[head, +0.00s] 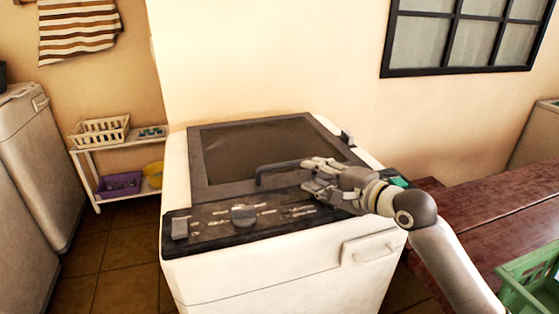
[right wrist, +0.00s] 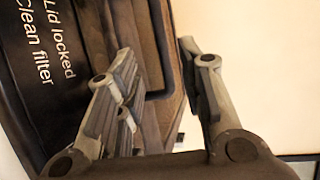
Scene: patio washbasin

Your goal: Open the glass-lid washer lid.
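The washer (head: 290,275) is a white top-loader in the middle of the head view. Its glass lid (head: 265,148), a dark pane in a grey frame, lies shut. A dark bar handle (head: 272,170) runs along the lid's front edge. My right gripper (head: 308,174) is at the right end of this handle, above the lid's front edge. In the right wrist view its fingers (right wrist: 160,58) are apart, with dark lid parts behind and between them. I cannot tell if they touch the handle. My left gripper is not in view.
The control panel (head: 215,222) with a knob lies in front of the lid. A red-brown wooden table (head: 475,215) with a green crate (head: 530,275) stands at right. Another washer (head: 35,165) and a white shelf (head: 100,165) with baskets stand at left. A wall is behind.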

